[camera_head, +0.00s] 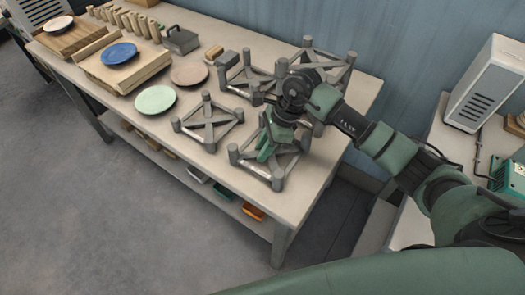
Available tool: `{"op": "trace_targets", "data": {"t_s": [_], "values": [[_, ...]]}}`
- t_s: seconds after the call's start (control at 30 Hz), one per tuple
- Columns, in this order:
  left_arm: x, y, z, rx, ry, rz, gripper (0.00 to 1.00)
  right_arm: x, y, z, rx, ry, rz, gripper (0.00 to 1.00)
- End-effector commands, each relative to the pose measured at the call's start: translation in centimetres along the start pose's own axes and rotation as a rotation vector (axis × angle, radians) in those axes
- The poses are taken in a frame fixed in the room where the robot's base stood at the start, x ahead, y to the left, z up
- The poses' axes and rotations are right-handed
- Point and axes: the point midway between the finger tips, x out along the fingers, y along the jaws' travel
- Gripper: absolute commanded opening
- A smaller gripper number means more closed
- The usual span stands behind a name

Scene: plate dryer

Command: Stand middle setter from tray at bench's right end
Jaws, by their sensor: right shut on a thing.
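Several grey setters, cross-shaped frames with round corner posts, are at the right end of the bench (240,185). One setter (208,124) stands alone left of my right gripper. Another setter (245,76) stands behind it, and a further one (338,62) stands at the back right. My right gripper (266,152) reaches down with green fingers at the front setter (276,178) and is shut on it. The gripper and wrist hide part of this setter and of the frames behind; I cannot tell whether it touches the benchtop. My left gripper is out of view.
Wooden boards, short posts and a grey box (181,40) are farther left. A grey vented unit (485,82) stands at right. The front right bench corner is bare.

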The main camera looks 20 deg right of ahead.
Motion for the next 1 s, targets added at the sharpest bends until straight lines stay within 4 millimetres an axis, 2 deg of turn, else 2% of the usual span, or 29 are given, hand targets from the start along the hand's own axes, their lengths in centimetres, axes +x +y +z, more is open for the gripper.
{"op": "trace_targets", "data": {"t_s": [0.13, 0.47, 0.5, 0.57, 0.87, 1.0], "values": [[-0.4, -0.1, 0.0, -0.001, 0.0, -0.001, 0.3, 1.5, 0.0, -0.6, -0.001, -0.002, 0.0, 0.0], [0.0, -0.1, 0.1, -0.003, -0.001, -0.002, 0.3, 1.9, -0.1, -0.8, -0.002, -0.002, -0.003, 0.0], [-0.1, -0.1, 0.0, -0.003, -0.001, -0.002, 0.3, 1.9, 0.0, -0.8, -0.002, -0.001, -0.001, 0.3], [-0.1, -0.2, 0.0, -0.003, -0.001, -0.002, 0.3, 1.9, 0.0, -0.7, -0.001, -0.001, -0.001, 0.43], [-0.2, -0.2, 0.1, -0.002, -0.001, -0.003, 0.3, 1.8, 0.0, -0.7, -0.001, -0.001, 0.0, 0.43], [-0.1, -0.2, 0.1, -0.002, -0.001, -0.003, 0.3, 1.0, -0.1, -0.7, -0.002, 0.0, -0.003, 0.43]]}}
